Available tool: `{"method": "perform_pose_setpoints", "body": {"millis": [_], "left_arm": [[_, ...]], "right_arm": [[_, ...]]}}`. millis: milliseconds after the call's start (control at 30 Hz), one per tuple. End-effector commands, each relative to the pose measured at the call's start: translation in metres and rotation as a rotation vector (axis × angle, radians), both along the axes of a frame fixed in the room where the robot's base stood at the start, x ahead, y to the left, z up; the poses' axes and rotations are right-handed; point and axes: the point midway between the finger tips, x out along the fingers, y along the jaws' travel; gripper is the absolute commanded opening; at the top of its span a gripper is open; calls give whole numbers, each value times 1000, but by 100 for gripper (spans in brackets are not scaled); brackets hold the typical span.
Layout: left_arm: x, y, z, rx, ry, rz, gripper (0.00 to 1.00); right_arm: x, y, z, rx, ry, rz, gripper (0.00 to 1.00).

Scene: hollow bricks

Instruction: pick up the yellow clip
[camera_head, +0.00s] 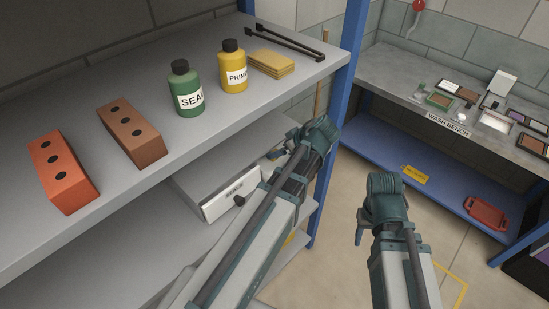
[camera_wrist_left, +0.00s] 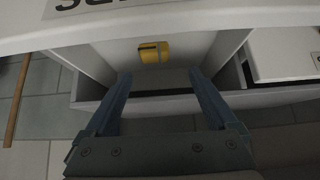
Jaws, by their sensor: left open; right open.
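My right gripper (camera_head: 361,232) hangs empty over the floor, away from the drawer.
The upper shelf holds an orange brick (camera_head: 62,172), a brown brick (camera_head: 132,134), a green bottle (camera_head: 186,90), a yellow bottle (camera_head: 233,68) and yellow sponges or cloths (camera_head: 271,64). A blue post (camera_head: 345,65) stands at the shelf's corner.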

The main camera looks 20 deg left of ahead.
Motion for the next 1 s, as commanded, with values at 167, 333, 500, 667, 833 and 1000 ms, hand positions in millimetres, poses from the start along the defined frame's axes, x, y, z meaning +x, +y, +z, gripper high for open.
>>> {"method": "perform_pose_setpoints", "body": {"millis": [167,333,500,667,833,1000], "left_arm": [[2,1,-5,0,0,0,91],[8,7,-22,0,0,3,91],[14,17,-41,0,0,1,91],[17,24,-45,-1,-2,-1,91],[16,24,-44,0,-1,-1,91],[16,24,-44,0,-1,-1,61]], "right_arm": [[0,0,-5,0,0,0,50],[0,0,-22,0,0,-1,50],[0,0,-41,0,0,-1,50],[0,0,-45,0,0,-1,50],[0,0,-44,0,0,-1,50],[0,0,-44,0,0,-1,50]]}}
